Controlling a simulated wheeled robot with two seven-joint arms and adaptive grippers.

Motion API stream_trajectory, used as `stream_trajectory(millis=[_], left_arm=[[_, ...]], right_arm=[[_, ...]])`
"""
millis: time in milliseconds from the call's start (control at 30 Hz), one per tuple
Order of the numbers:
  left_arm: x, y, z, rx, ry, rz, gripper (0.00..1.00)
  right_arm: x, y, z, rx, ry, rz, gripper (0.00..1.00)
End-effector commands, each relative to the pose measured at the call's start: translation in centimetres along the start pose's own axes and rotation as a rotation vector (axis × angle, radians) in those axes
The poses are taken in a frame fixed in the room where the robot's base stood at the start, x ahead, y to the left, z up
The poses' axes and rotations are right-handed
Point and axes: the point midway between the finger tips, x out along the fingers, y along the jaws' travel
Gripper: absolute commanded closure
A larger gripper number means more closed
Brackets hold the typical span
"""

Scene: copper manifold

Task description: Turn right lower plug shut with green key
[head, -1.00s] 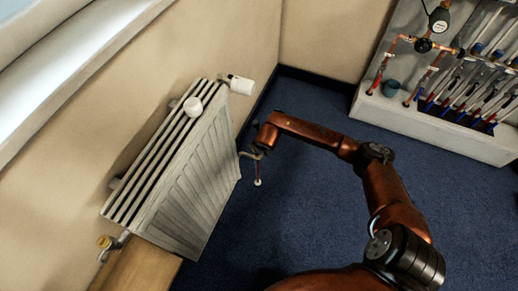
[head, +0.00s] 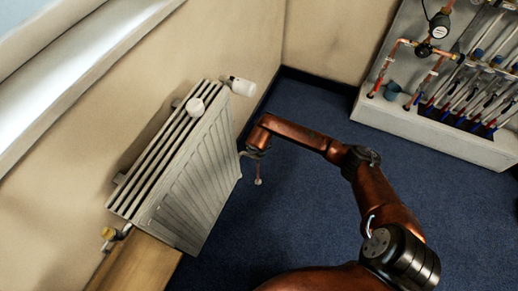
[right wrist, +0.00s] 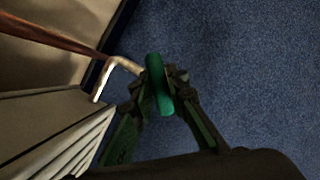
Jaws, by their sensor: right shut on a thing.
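My right gripper (right wrist: 160,92) is shut on the green key (right wrist: 156,70) in the right wrist view. The key's green part stands between the fingers, and a pale bent bar (right wrist: 112,66) beside it reaches left toward the radiator's edge. In the head view my right gripper (head: 254,154) is beside the right end of the white radiator (head: 203,165), with a thin pale piece hanging below it. The right lower plug cannot be made out; that lower end of the radiator is turned away or hidden. I cannot tell whether the key touches anything. My left gripper is not in view.
A white valve head (head: 242,87) sticks out at the radiator's upper right, and a white knob (head: 195,107) is on top. A wooden ledge (head: 140,263) is at its near end. A copper pipe (right wrist: 50,38) runs close to the key. Blue floor (head: 300,220) is open to the right.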

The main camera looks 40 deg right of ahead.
Motion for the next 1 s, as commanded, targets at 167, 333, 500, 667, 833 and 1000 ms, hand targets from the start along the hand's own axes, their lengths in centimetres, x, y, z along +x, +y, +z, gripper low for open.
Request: stream_trajectory(millis=[167,333,500,667,833,1000], left_arm=[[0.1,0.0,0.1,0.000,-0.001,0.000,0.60],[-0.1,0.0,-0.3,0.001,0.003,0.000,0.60],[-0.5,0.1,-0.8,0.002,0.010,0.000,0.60],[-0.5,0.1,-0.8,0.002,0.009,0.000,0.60],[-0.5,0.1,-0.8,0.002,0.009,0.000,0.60],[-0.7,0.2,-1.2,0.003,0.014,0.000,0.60]], right_arm=[[0.3,0.0,-0.5,-0.001,0.009,-0.001,1.00],[0.2,0.1,-0.4,0.042,0.014,-0.018,1.00],[0.2,0.1,-0.5,0.162,0.029,-0.070,1.00],[0.4,0.1,-0.6,0.193,0.033,-0.082,1.00],[0.4,0.1,-0.6,0.195,0.034,-0.083,1.00],[0.3,0.2,-0.6,0.327,0.051,-0.139,1.00]])
